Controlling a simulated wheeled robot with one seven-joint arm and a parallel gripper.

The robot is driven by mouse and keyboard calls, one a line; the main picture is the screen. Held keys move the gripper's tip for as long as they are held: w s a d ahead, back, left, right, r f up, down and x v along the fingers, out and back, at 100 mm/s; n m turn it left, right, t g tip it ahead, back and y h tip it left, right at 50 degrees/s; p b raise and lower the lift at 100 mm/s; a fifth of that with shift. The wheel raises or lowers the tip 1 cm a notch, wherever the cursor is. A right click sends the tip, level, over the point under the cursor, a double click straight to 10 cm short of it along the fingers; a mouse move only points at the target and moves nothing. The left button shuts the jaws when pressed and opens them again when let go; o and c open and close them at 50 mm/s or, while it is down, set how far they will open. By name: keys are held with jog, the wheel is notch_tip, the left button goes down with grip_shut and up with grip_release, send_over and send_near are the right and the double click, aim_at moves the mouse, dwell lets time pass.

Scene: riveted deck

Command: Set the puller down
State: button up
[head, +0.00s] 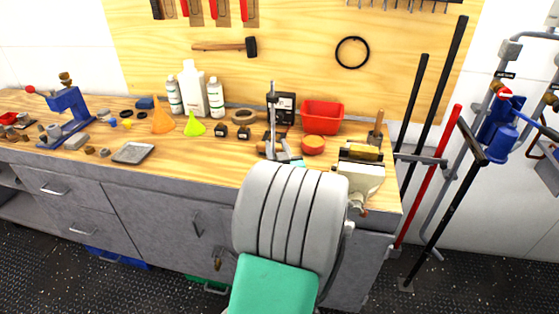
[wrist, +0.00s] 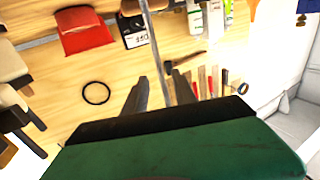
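The puller (head: 272,108) is a tall, thin grey metal tool standing upright over the bench, just beyond my arm. Its lower part is partly hidden by my gripper, so I cannot tell how its foot meets the bench. In the wrist view its long grey shaft (wrist: 155,45) runs down from the top edge to between my fingers. My gripper (wrist: 161,76) has its two dark fingers apart, one on each side of the shaft, with wood-coloured gaps showing. In the head view my gripper (head: 284,149) is low beside the puller.
The wooden bench top (head: 205,164) is clear left of my gripper. A red bin (head: 323,114), an orange round container (head: 313,145) and a black box (head: 282,106) stand close behind or right. A cream vise-like tool (head: 362,175) stands at the right end.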

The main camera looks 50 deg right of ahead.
jog(key=b+v, duration=0.2)
jog(key=v, duration=0.5)
jog(key=w+a+f+n+g+y, duration=0.1)
jog(key=w+a+f+n+y, duration=0.2)
jog(key=a, duration=0.5)
jog(key=w+a+f+n+g+y, duration=0.1)
jog(key=w+a+f+n+y, duration=0.1)
jog(key=w+a+y, duration=0.45)
jog(key=w+a+f+n+y, duration=0.2)
jog(key=w+a+f, duration=0.1)
jog(key=a, duration=0.6)
jog(key=s+a+f+n+g+y, duration=0.1)
jog(key=s+a+g, duration=0.7)
jog(key=a, duration=0.8)
jog(key=s+n, duration=0.1)
jog(key=s, duration=0.2)
jog(key=shift+s+f+p, duration=0.3)
jog(key=shift+s, duration=0.1)
jog(key=shift+a, duration=0.15)
